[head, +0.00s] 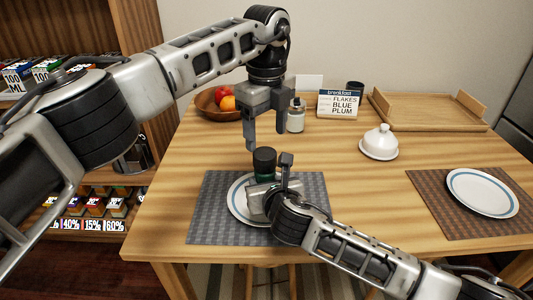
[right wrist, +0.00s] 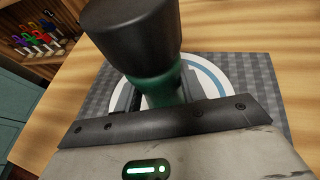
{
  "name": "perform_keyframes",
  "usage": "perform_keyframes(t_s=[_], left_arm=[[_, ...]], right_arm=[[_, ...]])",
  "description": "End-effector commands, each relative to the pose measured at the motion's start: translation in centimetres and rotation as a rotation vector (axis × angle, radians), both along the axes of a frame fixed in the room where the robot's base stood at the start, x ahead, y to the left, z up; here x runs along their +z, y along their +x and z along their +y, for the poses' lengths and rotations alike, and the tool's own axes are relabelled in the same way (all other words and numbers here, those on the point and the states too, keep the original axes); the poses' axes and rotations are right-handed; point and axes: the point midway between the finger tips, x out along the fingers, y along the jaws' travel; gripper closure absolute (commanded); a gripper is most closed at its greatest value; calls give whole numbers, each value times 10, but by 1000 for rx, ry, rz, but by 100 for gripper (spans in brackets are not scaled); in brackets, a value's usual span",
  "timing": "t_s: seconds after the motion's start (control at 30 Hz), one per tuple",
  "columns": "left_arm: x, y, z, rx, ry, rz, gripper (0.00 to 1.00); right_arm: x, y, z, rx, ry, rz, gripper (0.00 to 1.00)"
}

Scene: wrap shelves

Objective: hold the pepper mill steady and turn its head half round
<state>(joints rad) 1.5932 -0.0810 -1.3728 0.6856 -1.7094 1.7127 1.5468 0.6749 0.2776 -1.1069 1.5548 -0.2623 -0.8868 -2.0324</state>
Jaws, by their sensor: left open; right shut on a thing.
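The pepper mill (head: 264,163) has a black head and a dark green body. It stands upright at the plate on the left placemat in the head view. In the right wrist view the mill's black head (right wrist: 132,28) and green body (right wrist: 160,85) show close up. My right gripper (head: 264,190) is shut on the green body, low down; its fingers are mostly hidden. My left gripper (head: 265,130) is open and empty, pointing down above the mill's head, with its fingers apart.
The white plate (head: 236,205) lies on a grey placemat (head: 205,215). A white domed dish (head: 380,143) and another plate (head: 482,192) are right. Shelves stand left.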

Motion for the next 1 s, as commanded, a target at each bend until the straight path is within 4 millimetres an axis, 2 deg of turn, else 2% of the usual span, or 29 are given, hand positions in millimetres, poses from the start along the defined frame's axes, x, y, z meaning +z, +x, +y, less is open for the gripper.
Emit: perform_keyframes(t_s=[0.1,0.3,0.5,0.73,0.77,0.9,1.0], left_arm=[[-25,-1,0,-1,0,3,33],[-53,0,0,-2,0,0,33],[-63,0,0,-2,-1,-1,33],[-63,0,0,-2,-1,-1,33],[-63,0,0,-2,-1,-1,38],[-63,0,0,-2,-1,-1,77],[-63,0,0,-2,-1,-1,78]], right_arm=[[0,0,0,0,0,1,88],[0,0,0,0,0,1,88],[0,0,0,0,0,1,88],[0,0,0,0,0,0,88],[0,0,0,0,0,0,88],[0,0,0,0,0,0,87],[0,0,0,0,0,1,87]])
